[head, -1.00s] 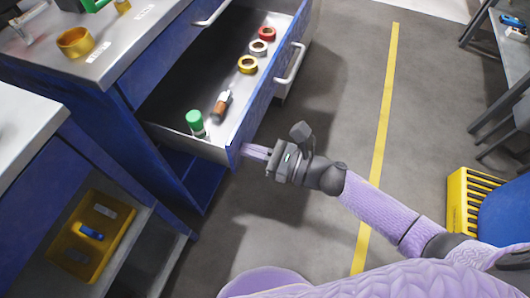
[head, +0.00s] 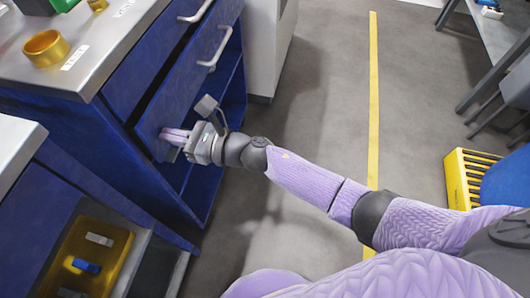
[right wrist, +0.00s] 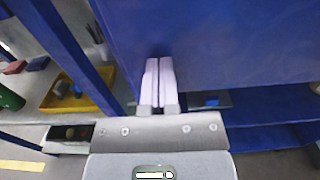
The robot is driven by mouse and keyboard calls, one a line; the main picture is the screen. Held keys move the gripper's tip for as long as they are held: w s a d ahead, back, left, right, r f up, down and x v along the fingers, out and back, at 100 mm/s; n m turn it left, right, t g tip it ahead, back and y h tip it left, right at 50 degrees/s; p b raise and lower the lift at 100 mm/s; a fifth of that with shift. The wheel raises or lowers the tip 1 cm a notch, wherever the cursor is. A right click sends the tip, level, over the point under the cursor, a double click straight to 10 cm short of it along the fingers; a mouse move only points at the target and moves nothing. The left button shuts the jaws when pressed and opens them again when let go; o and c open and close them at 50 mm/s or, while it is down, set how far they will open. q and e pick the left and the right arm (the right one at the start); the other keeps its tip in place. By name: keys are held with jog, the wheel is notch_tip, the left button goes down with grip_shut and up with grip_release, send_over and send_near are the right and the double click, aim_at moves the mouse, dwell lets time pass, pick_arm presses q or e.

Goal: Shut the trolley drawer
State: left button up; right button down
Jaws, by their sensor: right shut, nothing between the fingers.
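The blue trolley drawer (head: 185,88) is pushed almost all the way in, and its front still stands a little proud, with a dark gap along its top. Its inside and contents are hidden. Its pale handle (head: 215,48) is on the front, beyond my gripper. My right gripper (head: 170,136) is shut and empty, its fingertips at the near lower end of the drawer front, seemingly touching it. In the right wrist view the closed fingers (right wrist: 158,68) point at the blue panel (right wrist: 220,45). My left gripper is not in view.
The trolley top (head: 85,40) holds a gold ring (head: 46,48). A nearer bench has a yellow tray (head: 118,258) on its shelf. Open grey floor with a yellow line (head: 374,100) lies to the right, with a yellow slatted crate (head: 462,180) further right.

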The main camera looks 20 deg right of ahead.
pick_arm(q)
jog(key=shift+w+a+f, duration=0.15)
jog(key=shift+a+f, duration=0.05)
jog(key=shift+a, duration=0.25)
pick_arm(e)
jog(key=shift+x, duration=0.9)
jog(key=shift+r, duration=0.3)
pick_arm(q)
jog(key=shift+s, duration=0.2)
